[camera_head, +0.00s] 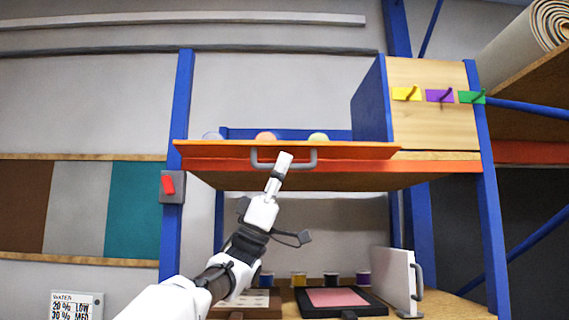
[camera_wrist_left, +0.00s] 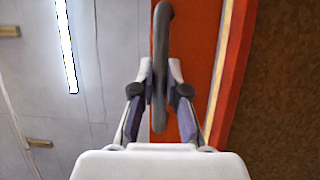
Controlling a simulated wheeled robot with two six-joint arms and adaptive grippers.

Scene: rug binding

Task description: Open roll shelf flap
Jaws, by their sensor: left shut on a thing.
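The orange roll shelf flap (camera_head: 220,150) is on the upper shelf of a blue-framed rack. It lies tilted outward, close to level, and the shelf interior shows above it. Its grey handle (camera_head: 314,160) is on the front side. My left gripper (camera_head: 284,160) reaches up from below and is shut on the handle. In the left wrist view the handle (camera_wrist_left: 163,30) runs between the fingers (camera_wrist_left: 160,75), with the orange flap (camera_wrist_left: 200,50) behind it. My right gripper is in neither view.
Several rounded roll tops (camera_head: 318,137) show behind the flap. A wooden panel (camera_head: 432,105) with coloured tags stands at the right. A red switch (camera_head: 168,184) is on the left post. Below are a pink pad (camera_head: 338,298), spools and a white upright panel (camera_head: 390,280).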

